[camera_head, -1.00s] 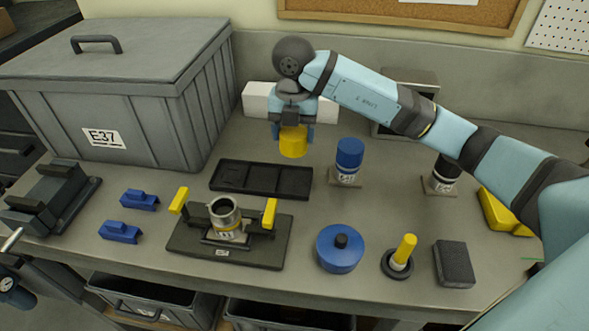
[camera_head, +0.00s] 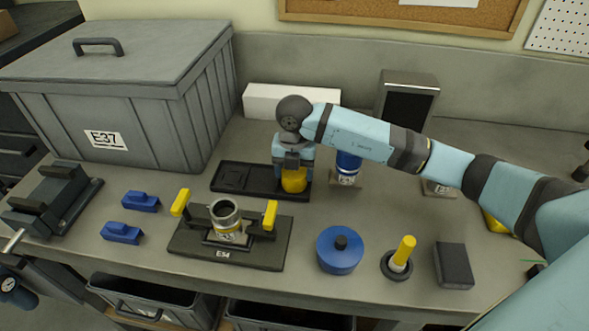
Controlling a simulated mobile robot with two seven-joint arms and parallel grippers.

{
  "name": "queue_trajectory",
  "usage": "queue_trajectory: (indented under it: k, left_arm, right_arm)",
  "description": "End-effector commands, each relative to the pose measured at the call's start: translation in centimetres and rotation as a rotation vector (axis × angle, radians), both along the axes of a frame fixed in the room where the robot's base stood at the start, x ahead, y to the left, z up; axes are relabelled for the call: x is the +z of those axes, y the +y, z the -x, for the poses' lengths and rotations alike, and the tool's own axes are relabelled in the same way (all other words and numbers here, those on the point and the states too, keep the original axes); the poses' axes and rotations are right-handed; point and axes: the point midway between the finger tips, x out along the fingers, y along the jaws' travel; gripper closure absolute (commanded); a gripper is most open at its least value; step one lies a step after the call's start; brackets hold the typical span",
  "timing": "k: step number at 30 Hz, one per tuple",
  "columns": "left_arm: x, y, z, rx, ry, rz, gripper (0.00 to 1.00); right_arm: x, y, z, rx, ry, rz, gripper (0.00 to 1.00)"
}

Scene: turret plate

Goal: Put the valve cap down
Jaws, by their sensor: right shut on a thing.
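The valve cap is a yellow cylinder (camera_head: 293,181), partly covered by my right gripper (camera_head: 293,176). My right gripper is shut on it and points down. The cap is at the right end of a black shallow tray (camera_head: 225,189) with several compartments. It looks to be in or just above the right compartment; I cannot tell whether it touches the tray floor. The left and middle parts of the tray look empty. My left gripper does not show.
A turret fixture (camera_head: 228,222) with yellow handles stands in front of the tray. A blue-topped cylinder (camera_head: 347,168) is close to the right, partly behind my arm. A round blue lidded object (camera_head: 340,250) and a yellow-handled tool (camera_head: 401,259) stand near the front edge. A grey crate (camera_head: 120,110) fills the back left.

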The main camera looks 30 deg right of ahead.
Motion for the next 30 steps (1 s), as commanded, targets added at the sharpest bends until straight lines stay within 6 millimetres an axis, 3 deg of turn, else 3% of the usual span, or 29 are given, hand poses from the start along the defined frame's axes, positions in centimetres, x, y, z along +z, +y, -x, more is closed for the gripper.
queue_trajectory:
  k: [4,5,8,20,30]
  left_arm:
    - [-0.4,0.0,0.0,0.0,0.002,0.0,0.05]
    - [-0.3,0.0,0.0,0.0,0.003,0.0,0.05]
    - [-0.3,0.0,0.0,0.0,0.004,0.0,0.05]
    - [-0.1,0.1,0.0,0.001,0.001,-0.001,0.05]
    - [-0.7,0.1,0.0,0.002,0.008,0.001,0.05]
  right_arm:
    - [-0.5,0.0,0.0,0.0,0.0,0.0,0.55]
    - [-0.4,0.0,0.0,0.0,0.0,0.0,0.3]
    - [-0.3,0.0,0.0,0.0,0.0,0.0,0.09]
    - [0.7,0.0,-0.1,0.0,-0.002,0.0,0.09]
    - [7.7,0.0,-0.2,0.0,-0.005,0.0,0.09]
